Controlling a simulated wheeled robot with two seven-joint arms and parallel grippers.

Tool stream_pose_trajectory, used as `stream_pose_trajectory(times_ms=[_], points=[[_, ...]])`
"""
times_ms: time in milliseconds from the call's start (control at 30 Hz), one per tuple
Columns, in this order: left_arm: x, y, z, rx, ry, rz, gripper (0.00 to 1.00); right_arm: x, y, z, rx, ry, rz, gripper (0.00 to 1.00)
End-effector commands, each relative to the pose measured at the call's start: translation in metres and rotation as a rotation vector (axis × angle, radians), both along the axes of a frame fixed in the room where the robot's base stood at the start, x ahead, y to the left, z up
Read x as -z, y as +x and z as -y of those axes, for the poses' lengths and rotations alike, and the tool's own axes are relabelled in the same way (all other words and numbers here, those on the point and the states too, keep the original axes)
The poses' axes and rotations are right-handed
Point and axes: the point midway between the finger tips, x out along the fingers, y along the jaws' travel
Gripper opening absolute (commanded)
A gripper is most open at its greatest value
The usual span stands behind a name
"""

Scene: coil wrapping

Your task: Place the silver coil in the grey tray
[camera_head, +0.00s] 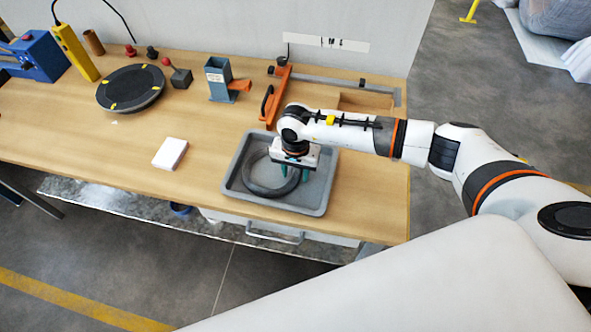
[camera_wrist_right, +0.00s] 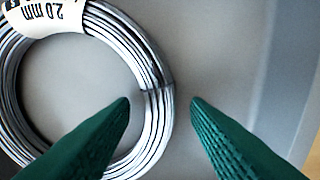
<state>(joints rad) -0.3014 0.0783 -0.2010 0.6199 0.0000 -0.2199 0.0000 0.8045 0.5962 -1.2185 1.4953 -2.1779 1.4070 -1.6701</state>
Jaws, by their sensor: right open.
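The silver coil (camera_head: 262,188) lies flat in the grey tray (camera_head: 316,206), towards the tray's left side. In the right wrist view the coil (camera_wrist_right: 152,62) shows its wound strands and a white label reading "2.0 mm". The tray floor (camera_wrist_right: 215,60) is bare to its right. My right gripper (camera_head: 284,173) is over the tray at the coil's right part. Its green fingers (camera_wrist_right: 160,108) are apart, one on the inner side and one on the outer side of the coil's band. Whether they touch the coil cannot be told. My left gripper is not in view.
A black round turntable (camera_head: 130,88) stands at the back left. A white block (camera_head: 170,153) lies left of the tray. A grey-blue holder (camera_head: 217,80) and an orange tool (camera_head: 275,95) stand behind it. The table front left of the tray is clear.

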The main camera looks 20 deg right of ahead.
Motion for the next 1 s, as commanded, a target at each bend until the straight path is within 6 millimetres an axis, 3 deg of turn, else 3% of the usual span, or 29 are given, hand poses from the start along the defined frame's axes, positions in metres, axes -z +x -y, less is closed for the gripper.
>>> stream_pose_trajectory(times_ms=[267, 700, 1000], points=[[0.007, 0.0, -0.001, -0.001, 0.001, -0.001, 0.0, -0.02, 0.002, 0.0, -0.001, 0.001, 0.005, 0.43], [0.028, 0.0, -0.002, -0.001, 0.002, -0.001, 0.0, -0.105, 0.001, 0.001, 0.001, 0.0, 0.003, 0.43], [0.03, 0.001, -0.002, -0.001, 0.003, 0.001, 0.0, -0.121, 0.0, 0.001, 0.0, -0.001, -0.001, 0.43]])
